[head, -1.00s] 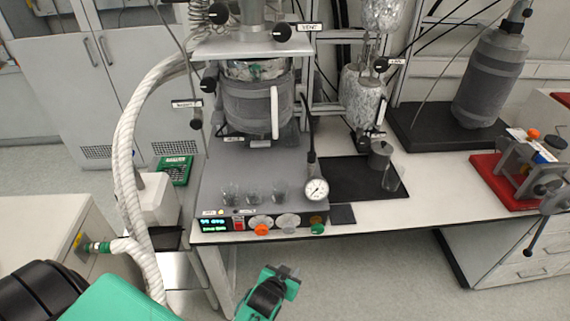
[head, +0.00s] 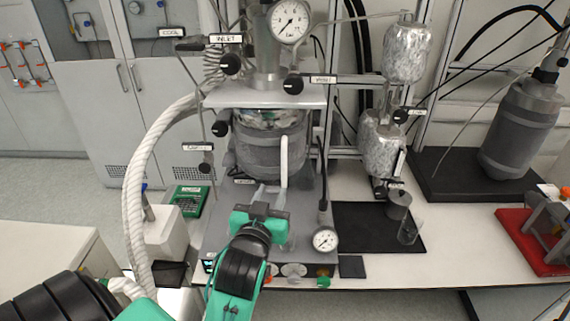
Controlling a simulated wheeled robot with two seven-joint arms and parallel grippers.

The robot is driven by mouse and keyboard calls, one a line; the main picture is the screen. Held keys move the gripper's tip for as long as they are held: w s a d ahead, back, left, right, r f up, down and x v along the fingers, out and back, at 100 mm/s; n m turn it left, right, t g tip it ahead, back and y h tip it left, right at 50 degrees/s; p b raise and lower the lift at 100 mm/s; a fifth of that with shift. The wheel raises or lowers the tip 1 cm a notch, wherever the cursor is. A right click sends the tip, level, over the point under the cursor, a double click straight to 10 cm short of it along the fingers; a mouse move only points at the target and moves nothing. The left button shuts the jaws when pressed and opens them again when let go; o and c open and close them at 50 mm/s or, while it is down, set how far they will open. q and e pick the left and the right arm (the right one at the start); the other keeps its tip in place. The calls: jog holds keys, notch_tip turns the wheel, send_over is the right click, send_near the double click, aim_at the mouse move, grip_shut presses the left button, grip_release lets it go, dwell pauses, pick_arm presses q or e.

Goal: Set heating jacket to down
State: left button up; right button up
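The heating jacket (head: 258,158) is a dark grey band around the reactor vessel, under the metal head plate. A white upright handle (head: 284,155) stands on its front right side. The jacket is up around the vessel, above the grey base unit. My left gripper (head: 271,188) is in front of the jacket's lower part, its pale fingers pointing up and away from me. The fingers look apart, with nothing clearly between them, just below the handle's lower end. Whether they touch the handle cannot be told. My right gripper is not in view.
A pressure gauge (head: 325,239) stands right of my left gripper on the base unit. A thick white hose (head: 137,195) runs along the left. A black mat (head: 375,228) lies to the right.

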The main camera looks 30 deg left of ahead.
aim_at(283, 165)
pick_arm(q)
jog(key=p+x, duration=0.4)
jog(key=x, duration=0.7)
jog(key=shift+w+p, duration=0.2)
jog(key=shift+p, duration=0.1)
jog(key=shift+w+a, duration=0.2)
jog(key=shift+w, duration=0.3)
jog(key=shift+f, duration=0.1)
grip_shut()
